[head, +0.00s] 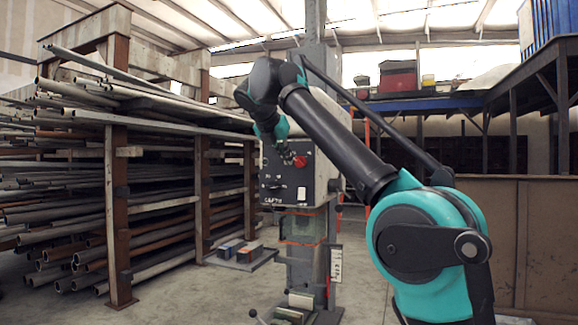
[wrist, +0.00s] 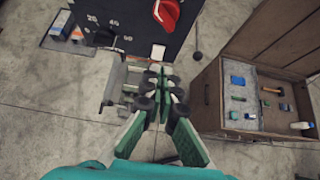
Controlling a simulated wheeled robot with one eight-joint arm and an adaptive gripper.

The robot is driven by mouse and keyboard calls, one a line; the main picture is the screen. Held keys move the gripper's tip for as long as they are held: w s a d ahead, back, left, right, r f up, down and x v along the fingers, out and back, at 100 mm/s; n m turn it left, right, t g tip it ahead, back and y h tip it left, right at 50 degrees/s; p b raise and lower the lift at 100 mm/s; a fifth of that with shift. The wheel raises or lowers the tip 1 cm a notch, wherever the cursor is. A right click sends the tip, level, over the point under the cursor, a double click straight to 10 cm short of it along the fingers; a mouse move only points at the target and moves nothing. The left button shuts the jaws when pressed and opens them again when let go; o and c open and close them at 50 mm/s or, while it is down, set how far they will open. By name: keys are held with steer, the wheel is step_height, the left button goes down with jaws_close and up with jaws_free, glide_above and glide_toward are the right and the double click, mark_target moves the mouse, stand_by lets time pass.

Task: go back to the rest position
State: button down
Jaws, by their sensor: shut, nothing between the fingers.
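My gripper (head: 284,150) is at the end of my raised, bent arm, in front of the grey control box (head: 292,183) in the head view. In the wrist view my gripper (wrist: 158,82) has its fingertips together with nothing between them. The red knob (head: 300,161) on the box is close to the fingertips in the head view. In the wrist view the red knob (wrist: 167,13) is at the top edge, beyond the fingertips. I cannot tell the exact gap to the box. No flanged pipe can be made out for certain.
A tall rack of long pipes (head: 130,95) fills the left. A small tray with boxes (head: 241,254) sticks out left of the machine column. A brown cabinet (head: 545,235) stands right. The wrist view shows an open case with small tools (wrist: 228,95) at right and bare concrete floor.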

stand_by(0.5)
steer(key=s+d+f+m+g, duration=0.1)
steer(key=d+f+m, duration=0.5)
steer(key=f, duration=0.6)
steer(key=s+d+f+m+g, duration=0.1)
steer(key=d+f+m+g, duration=0.1)
steer(key=d+f+m, duration=0.65)
steer(key=s+d+f+m+g, duration=0.1)
steer(key=d+f+m, duration=0.25)
steer(key=f, duration=1.15)
steer(key=s+d+f+m+y, duration=0.1)
steer(key=s+d+f+m, duration=0.2)
steer(key=s+f, duration=0.5)
steer(key=s+d+f+m+g+y, duration=0.1)
steer(key=s+d+f+m, duration=0.2)
steer(key=s+f+m, duration=0.3)
steer(key=s+d+f+m+y, duration=0.1)
steer(key=s+d+f+m, duration=0.2)
steer(key=s+f, duration=0.7)
step_height(320, 180, down, 5)
steer(key=shift+s+d+r+m+g, duration=0.2)
steer(key=shift+s+m+g, duration=0.15)
steer(key=shift+m, duration=0.85)
